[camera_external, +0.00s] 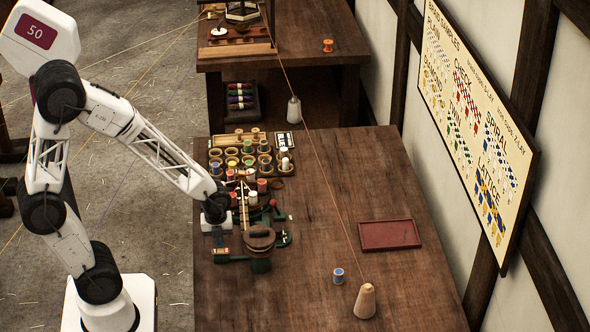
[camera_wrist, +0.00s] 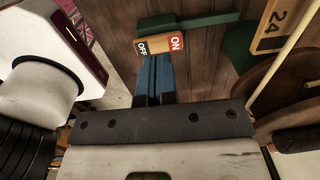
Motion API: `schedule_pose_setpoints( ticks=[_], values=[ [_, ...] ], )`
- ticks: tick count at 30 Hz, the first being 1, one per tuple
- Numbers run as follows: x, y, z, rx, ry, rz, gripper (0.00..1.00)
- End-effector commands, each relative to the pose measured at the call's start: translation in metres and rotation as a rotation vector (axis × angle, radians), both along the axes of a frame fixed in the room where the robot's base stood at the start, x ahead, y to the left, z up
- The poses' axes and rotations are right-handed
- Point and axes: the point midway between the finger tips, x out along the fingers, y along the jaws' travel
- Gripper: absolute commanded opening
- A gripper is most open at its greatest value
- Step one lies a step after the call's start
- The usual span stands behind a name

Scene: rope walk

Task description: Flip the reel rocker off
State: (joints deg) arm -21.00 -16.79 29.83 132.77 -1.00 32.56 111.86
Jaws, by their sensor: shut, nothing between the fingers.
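The reel rocker (camera_wrist: 161,45) is a small tan block in the wrist view, with a dark OFF label at its left end and a red ON label at its right end. It sits beside a green bar. Which end is pressed down I cannot tell. My gripper (camera_wrist: 157,62) is shut and empty, its blue fingers together with the tips right at the rocker's near edge, around its middle. Whether they touch it I cannot tell. In the external view my gripper (camera_external: 219,238) is low over the bench's left edge; the rocker there is too small to make out clearly.
A round wooden reel (camera_external: 259,238) on a green base stands just right of my gripper. A rack of spools (camera_external: 254,157) is behind it.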

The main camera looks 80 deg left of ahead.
Motion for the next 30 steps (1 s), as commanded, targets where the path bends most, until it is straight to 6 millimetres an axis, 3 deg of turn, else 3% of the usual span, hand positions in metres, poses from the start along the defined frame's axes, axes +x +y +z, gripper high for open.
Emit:
schedule_pose_setpoints(
  ticks=[15,21,30],
  values=[
    [0.0,0.001,0.088,0.003,-0.009,0.0,0.0],
    [0.0,0.001,0.106,0.004,-0.01,0.0,0.0],
    [-0.001,0.001,0.111,0.003,-0.008,0.0,0.0]
  ],
)
